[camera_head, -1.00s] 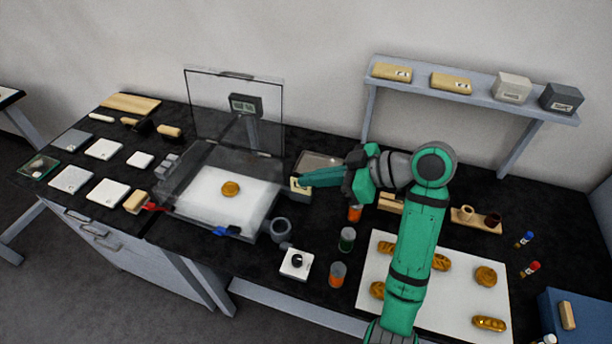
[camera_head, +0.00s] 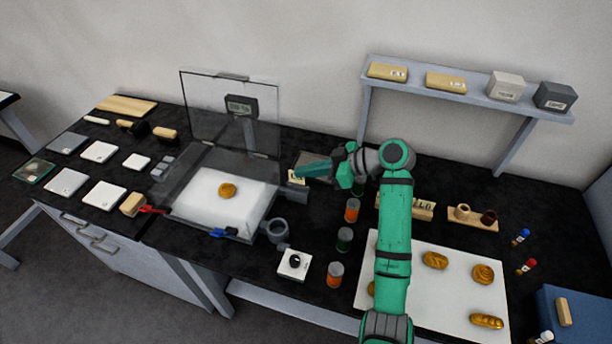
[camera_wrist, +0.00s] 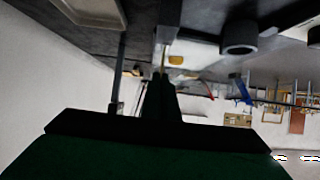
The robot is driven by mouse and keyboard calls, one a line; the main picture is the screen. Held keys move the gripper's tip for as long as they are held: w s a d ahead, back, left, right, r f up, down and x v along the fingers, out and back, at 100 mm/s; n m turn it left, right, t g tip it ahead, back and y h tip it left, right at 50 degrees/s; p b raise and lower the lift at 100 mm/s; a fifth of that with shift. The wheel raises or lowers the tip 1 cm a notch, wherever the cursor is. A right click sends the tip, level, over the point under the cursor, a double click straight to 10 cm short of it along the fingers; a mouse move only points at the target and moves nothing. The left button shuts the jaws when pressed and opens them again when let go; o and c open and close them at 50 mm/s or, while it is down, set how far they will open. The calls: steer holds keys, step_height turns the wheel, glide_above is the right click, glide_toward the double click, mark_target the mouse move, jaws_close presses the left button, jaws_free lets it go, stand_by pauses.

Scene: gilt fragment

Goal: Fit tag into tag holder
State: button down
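My gripper (camera_head: 300,173) is at the back of the bench, right of the clear-walled box, with its fingers pointing left. In the wrist view my gripper (camera_wrist: 162,78) has its dark fingers close together, with a thin pale sliver at their tips that looks like the tag (camera_wrist: 164,60). A small cream piece (camera_head: 296,179) shows at the fingertips in the head view. A grey upright part (camera_wrist: 166,32) lies just beyond the tips in the wrist view; I cannot tell whether it is the tag holder or whether the tag touches it.
The clear-walled box (camera_head: 205,213) with a gold piece (camera_head: 227,190) stands left of my gripper. Orange- and green-filled jars (camera_head: 352,211) stand in front of it.

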steer(key=shift+f, duration=1)
steer(key=shift+f, duration=0.15)
steer(key=c, duration=2.1)
jaws_free()
steer(key=shift+d+r, duration=0.1)
steer(key=shift+r, duration=0.15)
steer(key=v, duration=1.1)
steer(key=shift+s+d+r, duration=0.15)
steer(key=shift+d, duration=0.2)
